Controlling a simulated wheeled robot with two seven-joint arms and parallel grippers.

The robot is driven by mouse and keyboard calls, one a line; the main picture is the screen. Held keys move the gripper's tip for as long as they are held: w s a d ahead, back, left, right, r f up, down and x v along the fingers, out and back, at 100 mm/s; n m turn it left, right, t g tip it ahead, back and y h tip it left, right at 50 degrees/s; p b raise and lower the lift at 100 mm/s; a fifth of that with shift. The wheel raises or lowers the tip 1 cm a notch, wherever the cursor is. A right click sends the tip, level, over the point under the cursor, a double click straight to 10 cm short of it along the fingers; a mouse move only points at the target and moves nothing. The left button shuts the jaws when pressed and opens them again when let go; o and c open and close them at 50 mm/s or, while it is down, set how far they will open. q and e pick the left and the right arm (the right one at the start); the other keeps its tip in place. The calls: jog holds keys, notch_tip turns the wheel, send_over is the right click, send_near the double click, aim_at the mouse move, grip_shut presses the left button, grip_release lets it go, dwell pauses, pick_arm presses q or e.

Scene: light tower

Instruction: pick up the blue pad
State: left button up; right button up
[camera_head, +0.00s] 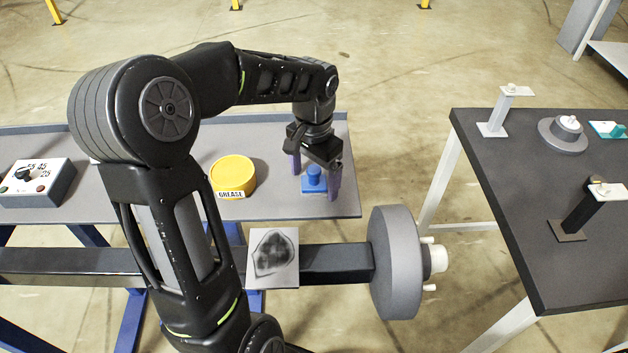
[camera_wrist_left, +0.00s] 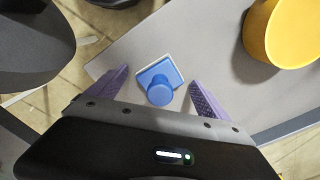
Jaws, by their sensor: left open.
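The blue pad (camera_head: 314,180) is a small square block with a round knob on top. It sits on the grey bench near its right end. In the left wrist view the pad (camera_wrist_left: 160,82) lies ahead of the fingers, its knob toward the gripper. My left gripper (camera_head: 314,178) is above the pad with its purple fingers apart, one on each side of it. In the left wrist view my left gripper (camera_wrist_left: 160,92) is open, with gaps between the knob and both fingers. My right gripper is not in either view.
A yellow grease tin (camera_head: 233,175) stands on the bench left of the pad. A control box (camera_head: 38,183) is further left. In front are a dark beam with a stained plate (camera_head: 272,258) and a grey hub (camera_head: 396,262). A dark table (camera_head: 530,190) with fixtures stands at right.

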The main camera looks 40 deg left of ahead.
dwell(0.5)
pick_arm(q)
jog(key=c, duration=1.8)
